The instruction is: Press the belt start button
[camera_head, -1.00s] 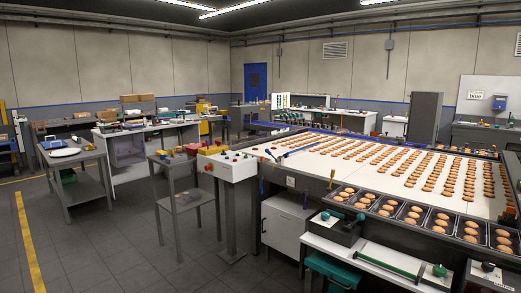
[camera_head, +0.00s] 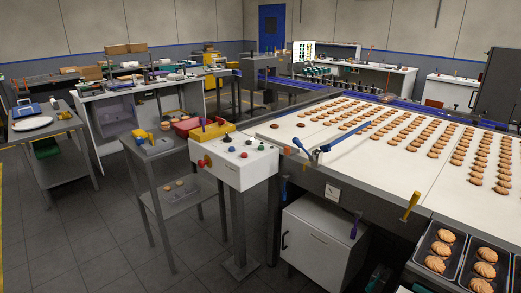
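A white control box (camera_head: 243,176) stands on a grey post at the left end of the biscuit belt (camera_head: 370,145). Several small buttons in different colours, some red, green and dark, sit on its sloped top. The labels are too small to read, so I cannot tell which button is the start button. Neither of my grippers is in view.
A small grey side table (camera_head: 160,147) with a red bin (camera_head: 187,126) stands left of the box. Black trays of biscuits (camera_head: 439,250) are at the lower right. A white cabinet (camera_head: 318,240) is under the belt. The floor at front left is clear.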

